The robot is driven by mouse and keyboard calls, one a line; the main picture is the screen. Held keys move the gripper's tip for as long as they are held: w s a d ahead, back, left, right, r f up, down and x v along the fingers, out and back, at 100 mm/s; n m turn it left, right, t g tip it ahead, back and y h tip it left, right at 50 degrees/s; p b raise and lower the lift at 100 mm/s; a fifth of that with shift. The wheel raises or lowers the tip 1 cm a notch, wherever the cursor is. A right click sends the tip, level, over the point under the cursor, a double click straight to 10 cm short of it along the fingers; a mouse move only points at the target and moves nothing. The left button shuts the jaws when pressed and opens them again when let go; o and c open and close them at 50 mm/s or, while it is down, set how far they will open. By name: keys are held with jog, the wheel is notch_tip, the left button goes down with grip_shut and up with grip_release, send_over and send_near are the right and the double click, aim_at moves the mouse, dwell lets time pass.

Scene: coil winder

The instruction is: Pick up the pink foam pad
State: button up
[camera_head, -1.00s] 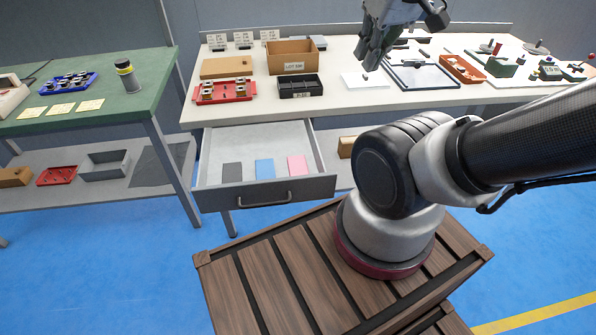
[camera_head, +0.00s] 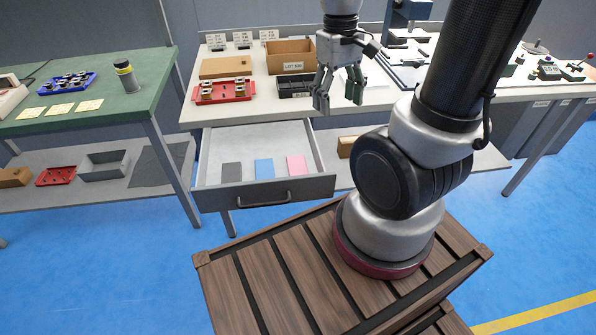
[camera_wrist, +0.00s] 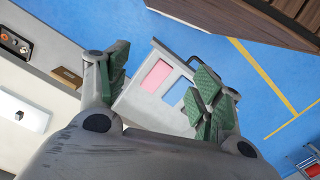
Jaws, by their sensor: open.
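The pink foam pad (camera_head: 297,166) lies flat in the open drawer (camera_head: 215,195) under the white-topped bench, at the right of a blue pad (camera_head: 264,169) and a dark grey pad (camera_head: 231,172). My gripper (camera_head: 338,103) is open and empty, pointing down, above and to the right of the drawer near the bench's front edge. In the wrist view the pink pad (camera_wrist: 155,75) shows between the spread green-padded fingers (camera_wrist: 160,92), well below them. The blue pad (camera_wrist: 177,91) is partly hidden by the right finger there.
The white bench top (camera_head: 240,110) overhangs the back of the drawer. On it stand a red tray (camera_head: 223,91), a black bin (camera_head: 294,86) and a cardboard box (camera_head: 291,55). A brown box (camera_head: 346,147) sits on the shelf right of the drawer. The space above the drawer front is free.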

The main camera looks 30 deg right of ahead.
jog(key=m+g, duration=0.1)
jog(key=m, duration=0.1)
send_over(297, 164)
jog(key=s, duration=0.6)
jog(key=f, duration=2.1)
jog(key=shift+s+d+f, duration=0.1)
jog(key=shift+d+f, duration=0.05)
jog(key=shift+d, duration=0.05)
jog(key=w, duration=0.2)
jog(key=w+f+m+t, duration=0.1)
jog(key=w, duration=0.1)
jog(key=w+m+t, duration=0.1)
jog(key=w, duration=0.1)
jog(key=shift+a+f, duration=0.15)
jog(key=shift+a, duration=0.25)
jog(key=shift+w+f, duration=0.1)
jog(key=shift+f, duration=0.2)
notch_tip(297, 164, down, 7)
jog(key=shift+d, duration=0.15)
jog(key=c, duration=0.4)
